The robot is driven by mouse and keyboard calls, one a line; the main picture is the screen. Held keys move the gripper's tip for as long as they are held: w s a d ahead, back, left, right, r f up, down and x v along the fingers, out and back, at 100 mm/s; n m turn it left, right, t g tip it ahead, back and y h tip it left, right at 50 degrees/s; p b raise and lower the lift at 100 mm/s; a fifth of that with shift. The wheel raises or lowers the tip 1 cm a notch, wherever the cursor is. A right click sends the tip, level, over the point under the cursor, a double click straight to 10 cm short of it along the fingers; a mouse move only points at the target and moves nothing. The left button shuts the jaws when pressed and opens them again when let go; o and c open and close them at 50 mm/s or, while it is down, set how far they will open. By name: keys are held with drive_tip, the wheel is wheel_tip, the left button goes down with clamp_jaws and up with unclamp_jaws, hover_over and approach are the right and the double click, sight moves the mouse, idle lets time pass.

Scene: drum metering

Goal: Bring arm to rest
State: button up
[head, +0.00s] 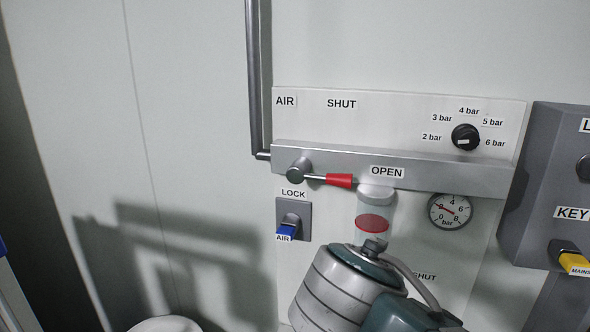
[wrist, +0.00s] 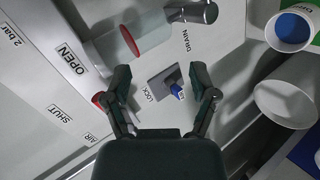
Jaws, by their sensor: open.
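My gripper (wrist: 160,72) is open and empty in the wrist view, its fingers spread wide. Beyond the gap is the grey lock plate (wrist: 160,84) with a blue key (wrist: 177,91), apart from the fingers. In the head view my arm rises from the bottom centre in front of the panel (head: 310,122); its fingers cannot be made out there. The blue AIR key (head: 290,229) sits in the lock at left. The red-handled lever (head: 339,181) lies level, pointing right towards the OPEN label. In the wrist view its red end (wrist: 98,99) is partly behind the left finger.
A clear bowl (head: 372,210) with a red band hangs close to my arm. A gauge (head: 450,211), a black knob (head: 465,137) and a grey box with a yellow key (head: 574,263) are at right. White cups (wrist: 285,104) stand at the wrist view's right. The left wall is clear.

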drive_tip(key=s+d+f+m+g+y, duration=0.2)
drive_tip(key=s+f+m, duration=0.2)
drive_tip(key=f, duration=0.3)
drive_tip(key=s+d+f+m+g+y, duration=0.2)
drive_tip(key=s+f+m+g+y, duration=0.1)
drive_tip(key=f+m, duration=0.3)
drive_tip(key=shift+s+f+m, duration=0.3)
drive_tip(key=shift+s+f, duration=0.55)
idle(0.6)
